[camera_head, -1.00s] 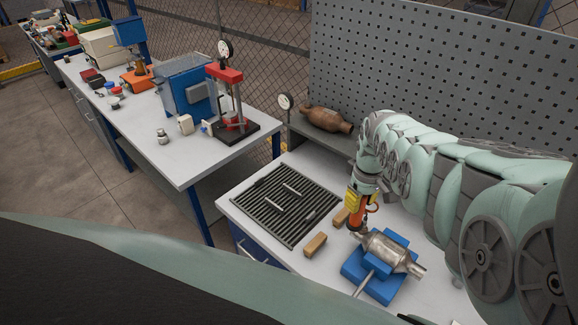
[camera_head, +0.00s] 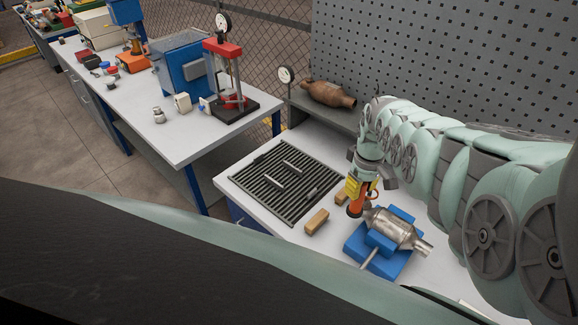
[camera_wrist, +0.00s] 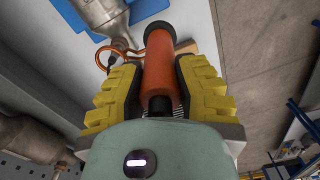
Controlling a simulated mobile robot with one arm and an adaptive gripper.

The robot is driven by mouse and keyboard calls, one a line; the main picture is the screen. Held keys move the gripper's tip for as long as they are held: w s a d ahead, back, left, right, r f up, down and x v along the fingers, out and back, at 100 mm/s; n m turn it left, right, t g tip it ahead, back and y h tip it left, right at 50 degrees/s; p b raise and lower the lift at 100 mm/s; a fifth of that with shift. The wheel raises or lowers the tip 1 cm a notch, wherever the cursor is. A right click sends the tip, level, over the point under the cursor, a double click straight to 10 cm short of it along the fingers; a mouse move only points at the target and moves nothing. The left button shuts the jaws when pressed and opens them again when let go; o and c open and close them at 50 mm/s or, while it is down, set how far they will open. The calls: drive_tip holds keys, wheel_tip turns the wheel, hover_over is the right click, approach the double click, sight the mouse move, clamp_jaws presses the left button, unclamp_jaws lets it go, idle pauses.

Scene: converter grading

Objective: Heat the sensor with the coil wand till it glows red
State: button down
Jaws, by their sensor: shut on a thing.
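My gripper (camera_head: 357,187) is shut on the orange coil wand (camera_head: 355,208), above the left end of the blue cradle (camera_head: 352,246). The wrist view shows the yellow fingers on both sides of the orange wand body (camera_wrist: 160,75), with a copper-coloured coil (camera_wrist: 122,52) to its left. A silver converter (camera_head: 398,230) lies in the cradle; its body also shows in the wrist view (camera_wrist: 98,14). The coil is by the converter's narrow end in the wrist view. A sensor cannot be made out clearly there, and no red glow shows.
Wooden blocks (camera_head: 317,221) lie left of the cradle. A rusty converter (camera_head: 328,94) sits on the back shelf. A second bench carries a red press (camera_head: 229,85) and a blue box (camera_head: 181,76).

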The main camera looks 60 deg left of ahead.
drive_tip(key=shift+f+b, duration=1.95)
drive_tip(key=shift+f, duration=0.1)
drive_tip(key=shift+w+a+r, duration=0.1)
drive_tip(key=shift+a+r, duration=0.05)
idle(5.8)
